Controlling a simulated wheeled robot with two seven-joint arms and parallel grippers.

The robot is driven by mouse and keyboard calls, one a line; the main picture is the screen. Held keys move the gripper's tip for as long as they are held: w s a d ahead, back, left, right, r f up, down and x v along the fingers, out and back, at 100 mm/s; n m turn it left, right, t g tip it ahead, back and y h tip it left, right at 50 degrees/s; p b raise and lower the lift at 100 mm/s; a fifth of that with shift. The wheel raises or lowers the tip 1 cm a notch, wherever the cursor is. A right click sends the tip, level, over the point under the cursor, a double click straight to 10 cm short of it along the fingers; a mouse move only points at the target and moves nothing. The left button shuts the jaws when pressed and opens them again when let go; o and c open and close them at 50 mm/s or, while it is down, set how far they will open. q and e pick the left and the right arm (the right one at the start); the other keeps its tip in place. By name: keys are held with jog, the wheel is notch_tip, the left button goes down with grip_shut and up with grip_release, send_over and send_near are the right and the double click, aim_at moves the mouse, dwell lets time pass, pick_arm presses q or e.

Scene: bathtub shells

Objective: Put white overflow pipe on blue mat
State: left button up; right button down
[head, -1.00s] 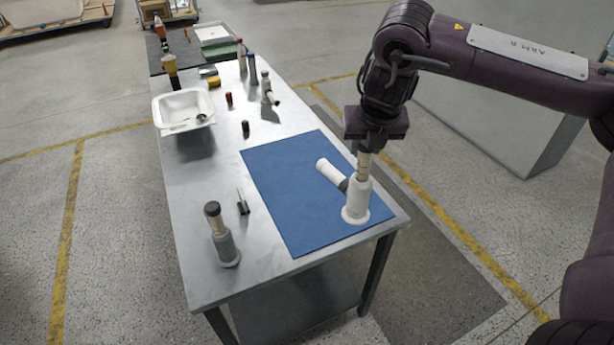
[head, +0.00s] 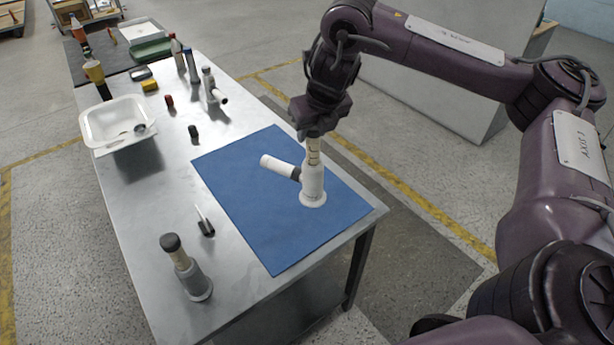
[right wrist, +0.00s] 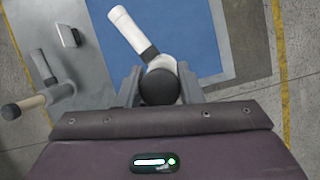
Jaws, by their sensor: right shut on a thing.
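The white overflow pipe (head: 313,184) stands upright with its side branch pointing left. It is over the right part of the blue mat (head: 250,215), with its flange at or just above the surface; I cannot tell if it touches. My right gripper (head: 314,140) is shut on its beige upper section from above. In the right wrist view, the pipe's dark cap (right wrist: 160,87) sits between the fingers, and the white branch (right wrist: 128,27) reaches up and left over the mat (right wrist: 185,35). My left gripper is not in view.
A grey pipe with a dark cap (head: 194,275) stands at the table's near left. A small black-and-white item (head: 205,222) lies beside the mat. A white basin (head: 117,122), another grey pipe (head: 211,88) and bottles are farther back. The mat's left part is clear.

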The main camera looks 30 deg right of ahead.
aim_at(311, 149)
jog(key=f, duration=0.2)
jog(key=f+b, duration=0.1)
jog(key=f, duration=0.1)
jog(key=f+b, duration=0.1)
jog(key=shift+w+f, duration=0.3)
jog(key=shift+f, duration=0.1)
notch_tip(311, 149, down, 2)
jog(key=shift+f+b, duration=0.1)
jog(key=shift+b, duration=0.6)
notch_tip(311, 149, down, 3)
jog(key=shift+f+b, duration=0.2)
jog(key=shift+b, duration=0.9)
jog(key=shift+f, duration=0.15)
jog(key=c, duration=1)
grip_release()
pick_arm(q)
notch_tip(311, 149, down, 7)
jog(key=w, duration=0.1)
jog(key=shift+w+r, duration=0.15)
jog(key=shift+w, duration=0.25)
